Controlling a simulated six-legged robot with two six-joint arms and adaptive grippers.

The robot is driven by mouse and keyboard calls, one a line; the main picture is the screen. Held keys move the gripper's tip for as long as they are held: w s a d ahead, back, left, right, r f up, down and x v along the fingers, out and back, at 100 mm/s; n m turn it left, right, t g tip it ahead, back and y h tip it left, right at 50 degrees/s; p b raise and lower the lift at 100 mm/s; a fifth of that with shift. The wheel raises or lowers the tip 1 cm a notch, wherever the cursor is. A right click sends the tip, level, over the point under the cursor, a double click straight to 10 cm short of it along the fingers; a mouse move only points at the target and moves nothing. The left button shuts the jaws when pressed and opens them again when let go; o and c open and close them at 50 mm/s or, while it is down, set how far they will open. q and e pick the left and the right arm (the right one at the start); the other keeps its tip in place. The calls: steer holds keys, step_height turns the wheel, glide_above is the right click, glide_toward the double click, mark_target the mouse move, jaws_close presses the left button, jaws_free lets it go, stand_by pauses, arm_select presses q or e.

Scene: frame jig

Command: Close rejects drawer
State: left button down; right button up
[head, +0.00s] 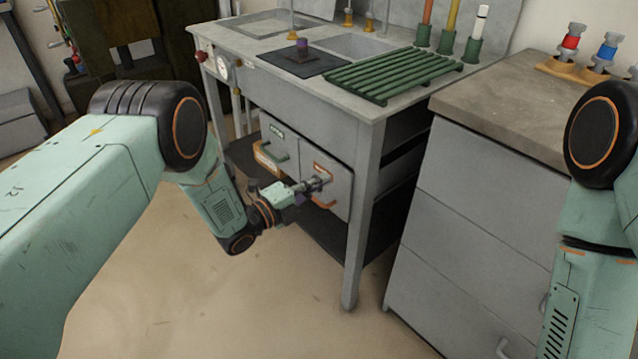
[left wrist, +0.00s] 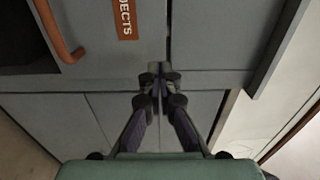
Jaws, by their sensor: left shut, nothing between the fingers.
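The rejects drawer (head: 339,188) is the right one of two grey drawers under the bench, with an orange handle (head: 323,203) and a red-orange label (head: 322,171). In the left wrist view its label (left wrist: 125,14) reads "...JECTS", with the orange handle (left wrist: 59,35) to its left. The drawer front looks close to level with the frame; I cannot tell whether a small gap is left. My left gripper (head: 322,182) is shut and empty, its tips at the drawer front; in the left wrist view the tips (left wrist: 159,76) are below the label. Contact is unclear. My right gripper is out of view.
The other drawer has a green handle (head: 279,151) and stands left of it. The bench leg (head: 357,220) is just right of the rejects drawer. A grey cabinet (head: 470,220) stands further right. A green slatted rack (head: 390,76) lies on the bench top. The floor in front is clear.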

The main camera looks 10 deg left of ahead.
arm_select(q)
steer(key=p+v, duration=0.4)
steer(key=v, duration=0.5)
steer(key=s+a+f+n+g+y, duration=0.2)
steer(key=s+f+n+y, duration=0.2)
steer(key=s+f+n, duration=0.3)
steer(key=s+a+f+n+g+y, duration=0.3)
steer(key=s+f+n+y, duration=0.15)
steer(key=n, duration=0.55)
steer(key=s+a+n+g+y+p, duration=0.25)
steer(key=s+n+g, duration=0.35)
steer(key=s, duration=1.1)
steer(key=s+r+n+g+p, duration=0.2)
steer(key=s+r, duration=0.4)
steer(key=s, duration=0.4)
steer(key=shift+r+n+g+y+p, duration=0.15)
steer(key=shift+n+g+y+p, duration=0.2)
steer(key=shift+n, duration=0.35)
steer(key=shift+s, duration=0.15)
